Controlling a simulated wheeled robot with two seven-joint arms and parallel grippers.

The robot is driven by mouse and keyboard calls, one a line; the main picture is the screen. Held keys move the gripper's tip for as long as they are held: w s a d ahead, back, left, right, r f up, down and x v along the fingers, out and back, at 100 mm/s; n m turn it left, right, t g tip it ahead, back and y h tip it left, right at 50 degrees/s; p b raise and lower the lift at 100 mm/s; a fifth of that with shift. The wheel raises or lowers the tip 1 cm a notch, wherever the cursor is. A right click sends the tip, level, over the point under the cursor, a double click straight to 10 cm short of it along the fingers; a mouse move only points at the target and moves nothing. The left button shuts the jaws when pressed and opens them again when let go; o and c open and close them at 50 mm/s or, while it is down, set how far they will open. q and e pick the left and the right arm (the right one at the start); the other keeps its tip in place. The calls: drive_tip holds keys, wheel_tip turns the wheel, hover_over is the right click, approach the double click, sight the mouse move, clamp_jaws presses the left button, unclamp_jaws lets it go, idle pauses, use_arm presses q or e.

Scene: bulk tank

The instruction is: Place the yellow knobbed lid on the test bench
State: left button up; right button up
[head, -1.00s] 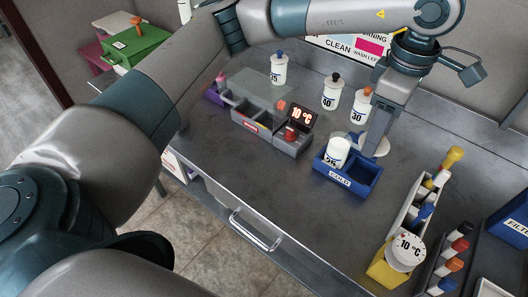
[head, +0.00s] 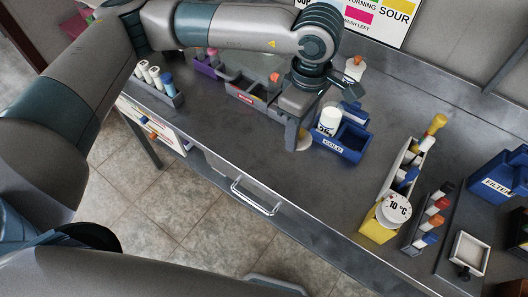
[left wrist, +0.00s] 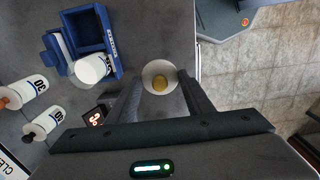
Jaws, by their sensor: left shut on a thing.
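My left gripper (head: 294,142) is shut on the yellow knobbed lid (head: 304,139), to the left of the blue COLD box. In the left wrist view the lid (left wrist: 151,72) is a pale round disc with a yellow knob in its middle, between the two fingers (left wrist: 160,88). In the head view the fingers hide most of it. The grey test bench (head: 325,190) lies below. I cannot tell whether the lid touches the bench. My right gripper is not in view.
A yellow box with a 10 °C dial (head: 397,208) and a vial rack (head: 428,217) stand further right. Bare bench lies in front, up to the edge with a handle (head: 255,197).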

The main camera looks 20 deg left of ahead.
use_arm(q)
drive_tip(key=shift+a, duration=0.1)
drive_tip(key=w+a+f+p, duration=0.1)
drive_tip(key=a+f+p, duration=0.1)
drive_tip(key=a, duration=0.1)
drive_tip(key=a+f+p, duration=0.1)
drive_tip(key=a+f, duration=0.1)
drive_tip(key=a, duration=0.2)
drive_tip(key=w+a+f+p, duration=0.1)
drive_tip(key=a+f+p, duration=0.1)
drive_tip(key=a, duration=0.2)
drive_tip(key=shift+w+f+p, duration=0.3)
drive_tip(key=shift+f+p, duration=0.05)
drive_tip(key=shift+f, duration=0.05)
drive_tip(key=shift+a+f, duration=0.1)
drive_tip(key=shift+f+p, duration=0.3)
drive_tip(key=shift+p, duration=0.05)
wheel_tip(320, 180, down, 3)
drive_tip(key=shift+r+p, duration=0.1)
drive_tip(key=shift+p, duration=0.7)
drive_tip(key=shift+f, duration=0.25)
